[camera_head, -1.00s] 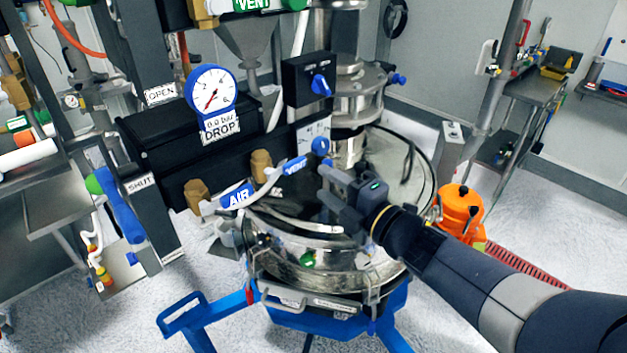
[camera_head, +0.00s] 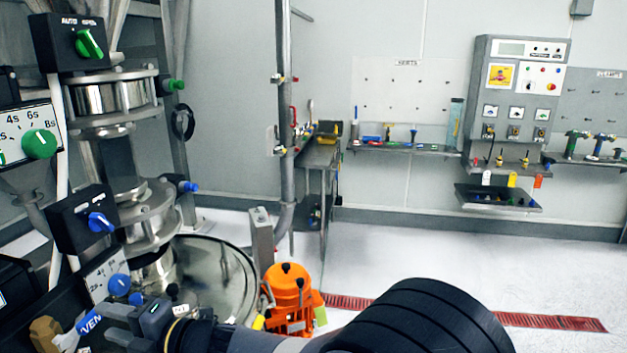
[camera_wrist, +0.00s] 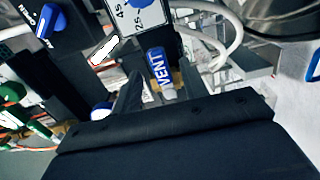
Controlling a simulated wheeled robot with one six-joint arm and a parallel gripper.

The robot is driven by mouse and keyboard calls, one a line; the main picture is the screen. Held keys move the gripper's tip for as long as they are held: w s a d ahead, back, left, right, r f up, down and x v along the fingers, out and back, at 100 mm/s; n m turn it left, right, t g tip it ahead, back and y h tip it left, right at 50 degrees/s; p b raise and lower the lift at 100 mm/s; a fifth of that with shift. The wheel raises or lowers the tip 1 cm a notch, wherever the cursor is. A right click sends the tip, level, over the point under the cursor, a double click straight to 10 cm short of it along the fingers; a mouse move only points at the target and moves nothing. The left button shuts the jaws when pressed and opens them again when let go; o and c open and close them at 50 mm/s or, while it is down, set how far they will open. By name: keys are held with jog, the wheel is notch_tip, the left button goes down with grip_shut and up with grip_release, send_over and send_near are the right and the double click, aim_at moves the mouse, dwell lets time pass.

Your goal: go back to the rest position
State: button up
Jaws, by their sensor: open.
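My gripper (camera_head: 122,318) is at the lower left of the head view, in front of the sifter's steel bowl (camera_head: 235,285). My arm reaches to it from the bottom right. In the wrist view the two fingers of my gripper (camera_wrist: 158,78) stand apart. The blue VENT handle (camera_wrist: 155,68) shows between and beyond the fingers, and nothing appears to be held. It shows partly in the head view too (camera_head: 90,322), close to the gripper. I cannot tell whether the fingers touch it.
A black box with a blue knob (camera_head: 98,222) and a dial plate (camera_head: 108,275) are close by the gripper. An orange motor (camera_head: 288,298) stands right of the bowl. A control cabinet (camera_head: 520,80) and shelves are on the far wall. Open floor (camera_head: 420,260) lies to the right.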

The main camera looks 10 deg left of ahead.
aim_at(91, 313)
jog(key=a+p, duration=0.1)
jog(key=a, duration=0.4)
jog(key=shift+w, duration=0.15)
jog(key=shift+d, duration=0.1)
jog(key=shift+r, duration=0.1)
jog(key=d+b, duration=0.3)
jog(key=d, duration=0.8)
jog(key=a+p, duration=0.3)
jog(key=a, duration=0.8)
jog(key=shift+a, duration=0.2)
jog(key=shift+d+n, duration=0.1)
jog(key=shift+n, duration=0.3)
jog(key=shift+d+r+n+b, duration=0.1)
jog(key=shift+r+n+b, duration=0.3)
jog(key=shift+n, duration=0.3)
